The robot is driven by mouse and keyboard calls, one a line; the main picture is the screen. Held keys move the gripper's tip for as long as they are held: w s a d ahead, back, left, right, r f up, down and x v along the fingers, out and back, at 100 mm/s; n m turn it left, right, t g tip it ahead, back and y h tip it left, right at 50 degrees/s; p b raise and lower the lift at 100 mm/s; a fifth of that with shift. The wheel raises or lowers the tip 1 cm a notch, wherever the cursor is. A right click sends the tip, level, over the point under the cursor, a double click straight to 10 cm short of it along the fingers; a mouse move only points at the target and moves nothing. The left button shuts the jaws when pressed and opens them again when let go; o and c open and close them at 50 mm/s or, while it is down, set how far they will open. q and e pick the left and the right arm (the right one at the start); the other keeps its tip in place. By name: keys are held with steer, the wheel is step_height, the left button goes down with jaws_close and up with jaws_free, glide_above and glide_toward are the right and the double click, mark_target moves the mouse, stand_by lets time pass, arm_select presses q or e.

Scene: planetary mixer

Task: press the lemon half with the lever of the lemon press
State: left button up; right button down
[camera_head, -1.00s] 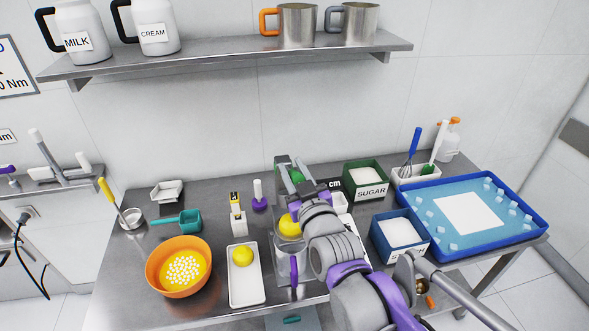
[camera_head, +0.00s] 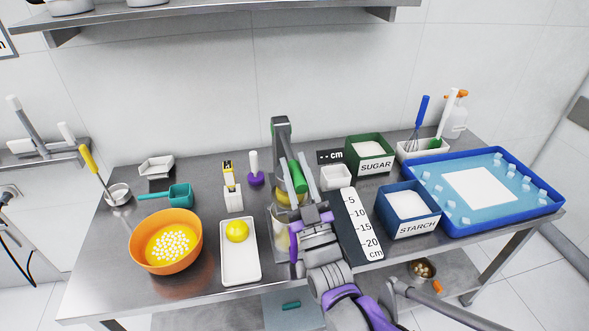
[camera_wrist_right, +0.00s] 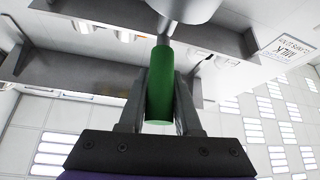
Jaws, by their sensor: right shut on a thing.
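The lemon press (camera_head: 281,130) is a grey metal stand near the middle of the table with a green-handled lever. My right gripper (camera_head: 298,172) is shut on the green lever handle (camera_head: 296,178), which also shows between the two fingers in the right wrist view (camera_wrist_right: 161,90). Something yellow, seemingly the lemon half (camera_head: 284,200), shows low in the press, mostly hidden by the gripper and lever. A container (camera_head: 281,238) under it is partly hidden by my arm. Whether the lever touches the lemon half cannot be told. My left gripper is out of view.
A white tray (camera_head: 240,272) with a yellow lemon piece (camera_head: 237,231) and an orange bowl (camera_head: 166,262) stand left of the press. A ruler board (camera_head: 361,225), starch box (camera_head: 408,204) and sugar box (camera_head: 369,155) stand right. A blue tray (camera_head: 535,212) lies far right.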

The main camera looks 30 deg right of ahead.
steer(key=shift+f, duration=0.2)
steer(key=c, duration=0.6)
jaws_free()
steer(key=shift+w, duration=0.1)
steer(key=v, duration=1.1)
steer(key=shift+b, duration=0.4)
steer(key=shift+w, duration=0.1)
